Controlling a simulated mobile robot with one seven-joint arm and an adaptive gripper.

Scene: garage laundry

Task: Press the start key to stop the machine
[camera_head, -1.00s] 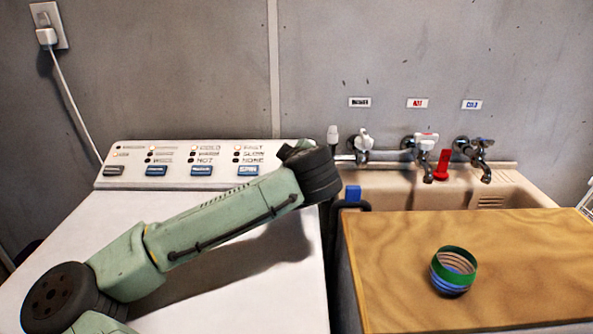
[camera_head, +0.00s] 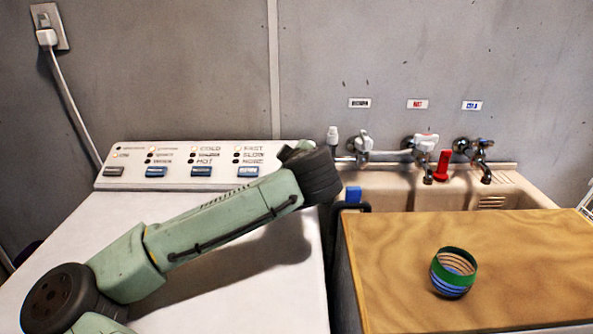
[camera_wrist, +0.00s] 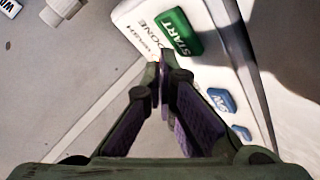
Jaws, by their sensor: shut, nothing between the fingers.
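The green START key (camera_wrist: 180,32) shows near the top of the wrist view, on the end of the machine's white control panel (camera_wrist: 142,12). The word DONE and other print lie beside it. My gripper (camera_wrist: 160,76) is shut and empty. Its fingertips appear just below the key in the picture, and I cannot tell whether they touch the panel. In the head view the control panel (camera_head: 128,171) runs along the back of the white machine (camera_head: 70,225). The START key and my gripper are hidden there behind my arm.
Blue keys (camera_wrist: 222,101) sit along the panel in the wrist view. To the right of the machine are a sink (camera_head: 400,195) with taps (camera_head: 425,150) and a wooden board (camera_head: 540,260) carrying a green-rimmed striped container (camera_head: 453,272). A grey wall (camera_head: 180,70) stands close behind.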

